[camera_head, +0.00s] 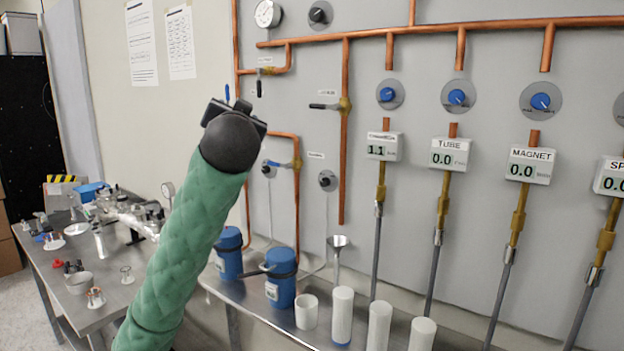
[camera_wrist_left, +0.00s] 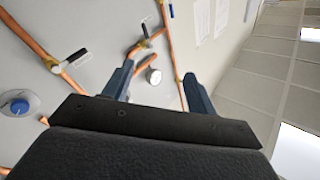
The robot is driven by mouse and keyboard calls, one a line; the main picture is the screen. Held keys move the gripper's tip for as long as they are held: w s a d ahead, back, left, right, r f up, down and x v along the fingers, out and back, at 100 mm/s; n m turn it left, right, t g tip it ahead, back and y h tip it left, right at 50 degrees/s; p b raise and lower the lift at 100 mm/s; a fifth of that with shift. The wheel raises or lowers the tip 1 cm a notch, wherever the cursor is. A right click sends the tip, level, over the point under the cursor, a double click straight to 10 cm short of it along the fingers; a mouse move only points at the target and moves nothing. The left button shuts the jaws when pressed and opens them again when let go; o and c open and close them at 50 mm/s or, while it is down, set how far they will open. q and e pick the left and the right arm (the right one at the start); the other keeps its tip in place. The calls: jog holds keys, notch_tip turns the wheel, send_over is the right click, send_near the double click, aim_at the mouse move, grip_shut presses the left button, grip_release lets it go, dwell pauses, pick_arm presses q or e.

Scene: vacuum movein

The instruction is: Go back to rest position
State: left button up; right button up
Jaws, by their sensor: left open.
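My left arm, in a green quilted sleeve, rises from the bottom of the head view. Its gripper (camera_head: 230,112) is raised in front of the grey panel, below the round gauge, and is partly hidden behind the black wrist. In the left wrist view the two blue-grey fingers of the left gripper (camera_wrist_left: 160,85) stand wide apart with nothing between them. Behind the fingers are the wall panel, copper pipes and the gauge, which look apart from the gripper. My right gripper is not seen in either view.
The grey wall panel (camera_head: 330,60) carries copper pipes (camera_head: 440,33), valves and several digital readouts (camera_head: 448,153). Below it a metal bench holds two blue-capped flasks (camera_head: 281,280) and white cylinders (camera_head: 342,315). A metal table (camera_head: 125,312) at left carries small parts.

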pick_arm(q)
jog(key=s+d+f+g+h, duration=0.1)
jog(key=s+f+g+h, duration=0.3)
jog(key=f, duration=1.1)
jog(key=s+f+g+y, duration=0.15)
jog(key=s+f, duration=0.35)
jog(key=f, duration=1)
jog(key=s+d+f+g+h, duration=0.1)
jog(key=s+f+g+h, duration=0.3)
jog(key=f, duration=1.1)
jog(key=s+f+n+g+y, duration=0.1)
jog(key=s+f+g, duration=0.6)
jog(key=s+f, duration=2.4)
jog(key=shift+s+a+g, duration=0.35)
jog(key=shift+s+a, duration=0.1)
jog(key=shift+s, duration=0.75)
